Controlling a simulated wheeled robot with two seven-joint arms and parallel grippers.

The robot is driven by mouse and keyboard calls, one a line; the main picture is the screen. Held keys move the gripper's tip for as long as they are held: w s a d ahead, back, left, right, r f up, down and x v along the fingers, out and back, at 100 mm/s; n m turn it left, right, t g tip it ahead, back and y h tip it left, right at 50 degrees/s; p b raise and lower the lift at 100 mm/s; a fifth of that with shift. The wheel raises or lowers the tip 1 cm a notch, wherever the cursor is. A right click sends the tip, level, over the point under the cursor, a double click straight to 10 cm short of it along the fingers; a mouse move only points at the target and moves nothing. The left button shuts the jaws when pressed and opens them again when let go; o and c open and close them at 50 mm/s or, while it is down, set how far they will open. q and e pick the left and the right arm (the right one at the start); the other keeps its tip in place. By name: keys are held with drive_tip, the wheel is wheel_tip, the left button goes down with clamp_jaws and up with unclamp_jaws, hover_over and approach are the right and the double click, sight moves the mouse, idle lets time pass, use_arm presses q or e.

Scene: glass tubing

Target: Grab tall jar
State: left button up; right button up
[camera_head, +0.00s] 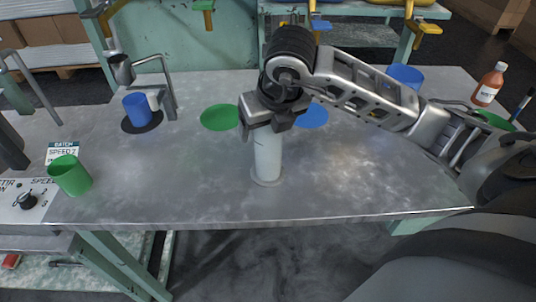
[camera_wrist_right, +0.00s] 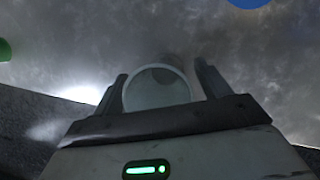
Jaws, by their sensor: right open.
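The tall jar (camera_head: 267,158) is a pale, translucent cylinder standing upright on the grey metal table near its front edge. My right gripper (camera_head: 266,122) is over the top of the jar, pointing down. In the right wrist view the jar's round top (camera_wrist_right: 157,90) shows between the two spread fingers of my right gripper (camera_wrist_right: 161,82). The gripper is open, and I cannot tell whether either finger touches the jar. The jar's upper part is hidden by the gripper in the head view. My left gripper does not show.
A green cup (camera_head: 70,176) stands front left by a control panel (camera_head: 30,200). A blue cup (camera_head: 137,108) stands under a metal frame. A green disc (camera_head: 220,117) and blue disc (camera_head: 312,116) lie behind the jar. A blue cup (camera_head: 405,76) and brown bottle (camera_head: 489,85) stand back right.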

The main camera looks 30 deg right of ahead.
drive_tip(key=shift+f, duration=0.2)
drive_tip(key=c, duration=1.4)
drive_tip(key=shift+r, duration=0.1)
